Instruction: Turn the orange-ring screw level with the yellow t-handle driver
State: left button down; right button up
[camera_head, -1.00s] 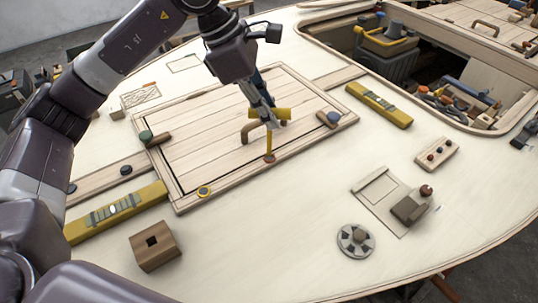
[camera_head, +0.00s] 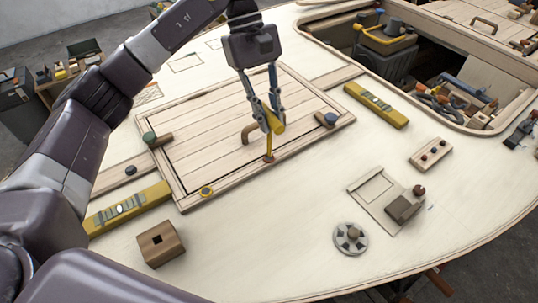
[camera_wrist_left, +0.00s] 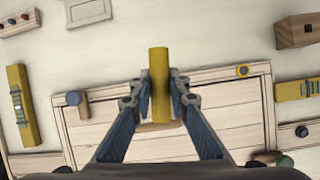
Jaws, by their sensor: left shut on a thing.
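My left gripper (camera_head: 271,118) is shut on the handle of the yellow t-handle driver (camera_head: 278,125), above the front edge of the hatch frame. The driver stands about upright, its thin shaft running down to an orange-brown spot on the frame. Whether its tip sits in a screw there cannot be told. In the left wrist view the yellow handle (camera_wrist_left: 159,65) lies between the two blue fingers and hides the shaft. My right gripper is out of view.
Yellow levels lie left (camera_head: 128,207) and right (camera_head: 376,104) of the planked hatch (camera_head: 225,125). A wooden block with a square hole (camera_head: 160,244) and a round grey disc (camera_head: 350,239) stand in front. An open compartment lies at upper right. The front deck is mostly clear.

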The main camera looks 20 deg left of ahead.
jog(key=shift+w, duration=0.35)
